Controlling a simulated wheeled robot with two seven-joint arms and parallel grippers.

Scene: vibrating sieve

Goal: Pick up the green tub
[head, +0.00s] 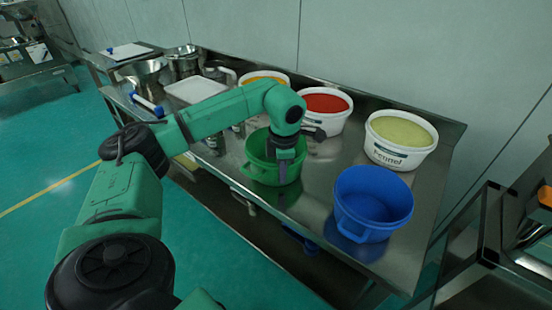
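The green tub (258,173) stands upright on the steel table, near its front edge. It looks empty where its inside shows. My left gripper (283,172) reaches down over the tub's right side, with its fingers in front of the inner wall or at the rim. I cannot tell whether the fingers touch the tub, or whether they are apart or closed. The gripper hides part of the tub's right rim. My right gripper is not in view.
A blue tub (372,206) stands to the right of the green tub. White tubs with red (327,126), yellow-green (388,156) and orange (276,74) contents stand behind. A white tray (195,90) and metal pots (183,66) are further left. A dark metal frame (480,240) is at right.

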